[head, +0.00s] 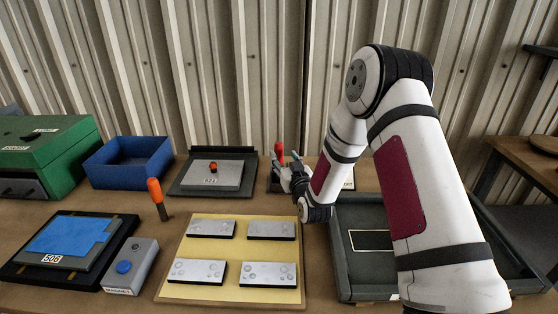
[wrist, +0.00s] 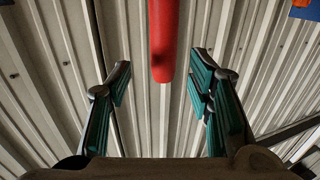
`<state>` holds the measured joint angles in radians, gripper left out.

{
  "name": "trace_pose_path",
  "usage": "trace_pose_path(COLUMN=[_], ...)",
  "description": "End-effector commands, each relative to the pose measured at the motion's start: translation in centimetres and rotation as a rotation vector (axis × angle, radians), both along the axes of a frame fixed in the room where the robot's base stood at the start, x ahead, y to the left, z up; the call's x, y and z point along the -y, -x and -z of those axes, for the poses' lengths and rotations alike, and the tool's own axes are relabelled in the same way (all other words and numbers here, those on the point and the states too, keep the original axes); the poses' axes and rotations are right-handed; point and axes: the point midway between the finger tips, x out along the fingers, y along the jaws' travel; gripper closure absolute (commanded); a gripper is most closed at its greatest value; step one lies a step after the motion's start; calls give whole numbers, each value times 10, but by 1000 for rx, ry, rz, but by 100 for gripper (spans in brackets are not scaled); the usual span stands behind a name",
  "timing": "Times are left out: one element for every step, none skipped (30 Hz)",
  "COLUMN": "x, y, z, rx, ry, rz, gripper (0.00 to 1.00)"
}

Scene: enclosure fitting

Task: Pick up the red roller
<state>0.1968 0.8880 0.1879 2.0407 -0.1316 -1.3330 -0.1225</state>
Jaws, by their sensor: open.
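The red roller (head: 279,149) stands upright at the back of the table in the head view, by a dark holder. In the wrist view the red roller (wrist: 163,40) hangs into the picture from the top edge, between the two fingers and a little beyond their tips. My gripper (head: 285,164) is open around or just before the roller in the head view. In the wrist view my gripper (wrist: 158,78) has its green-padded fingers wide apart, with a gap on both sides of the roller. I see no contact. The roller's far end is out of the wrist view.
An orange-handled tool (head: 155,192) stands left of the yellow board (head: 243,276) with metal plates. A dark plate with a grey block (head: 214,175), a blue bin (head: 129,162) and a green box (head: 45,155) stand at the back left. A dark tray (head: 365,274) lies right, partly behind my arm.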

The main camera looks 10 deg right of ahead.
Motion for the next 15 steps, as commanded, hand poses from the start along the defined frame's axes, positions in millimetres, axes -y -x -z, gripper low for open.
trace_pose_path(x=[0, -1, -1, -1, -2, -3, -4, -4, -5, -6, -6, -6, -6, -6, -6], y=[-2, -4, -6, -9, -13, -18, -23, -27, -33, -37, -41, -46, -48, -51, -53], z=[0, 0, 0, 0, 0, 0, 0, 0, 0, 0, 0, 0, 1, 1, 0], rx=[0, 0, 1, 1, 0, 1, 1, 1, 2, 2, 1, 2, 0, 0, 1], ry=[0, 0, 0, 0, 0, 0, 0, 0, 0, 0, 0, 0, 0, 0, 0], rz=[0, 0, 0, 0, 0, 0, 0, 0, 0, 0, 0, 0, 0, 0, 0], gripper=[53, 53, 53, 53, 53, 53, 53, 53, 53, 53, 53, 53, 53, 53, 53])
